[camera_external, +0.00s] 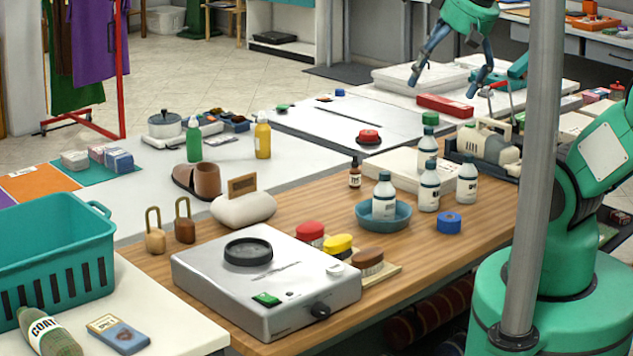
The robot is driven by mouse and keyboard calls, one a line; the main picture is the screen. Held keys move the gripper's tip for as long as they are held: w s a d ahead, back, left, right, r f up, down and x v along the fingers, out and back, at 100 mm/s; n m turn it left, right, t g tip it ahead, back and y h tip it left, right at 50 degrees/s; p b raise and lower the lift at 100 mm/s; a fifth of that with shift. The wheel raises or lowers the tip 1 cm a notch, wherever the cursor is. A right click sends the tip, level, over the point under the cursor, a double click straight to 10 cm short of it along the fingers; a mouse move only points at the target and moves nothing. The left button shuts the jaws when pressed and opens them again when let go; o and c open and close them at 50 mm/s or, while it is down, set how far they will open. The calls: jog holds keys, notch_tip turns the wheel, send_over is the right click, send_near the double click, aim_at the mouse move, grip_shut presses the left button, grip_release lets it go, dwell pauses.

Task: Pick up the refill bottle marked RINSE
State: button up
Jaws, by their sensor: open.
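Several white bottles with dark caps and dark label bands stand on the wooden counter, right of centre. One bottle (384,197) stands in a teal bowl (400,217). A second bottle (429,188) and a third bottle (467,181) stand to its right, and another bottle (428,146) stands behind them. Their label print is too small to read, so I cannot tell which is marked RINSE. My gripper (442,90) is open and empty. It hangs in the upper right of the picture, above and beyond the bottles, with its fingers pointing down.
A blue tape roll (448,223) lies close in front of the bottles. A small brown bottle (355,175) stands to their left. A vertical grey pole (535,160) crosses the right side. A grey device (265,290) fills the front counter.

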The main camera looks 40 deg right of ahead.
jog(key=c, duration=1.2)
jog(key=shift+w, duration=0.1)
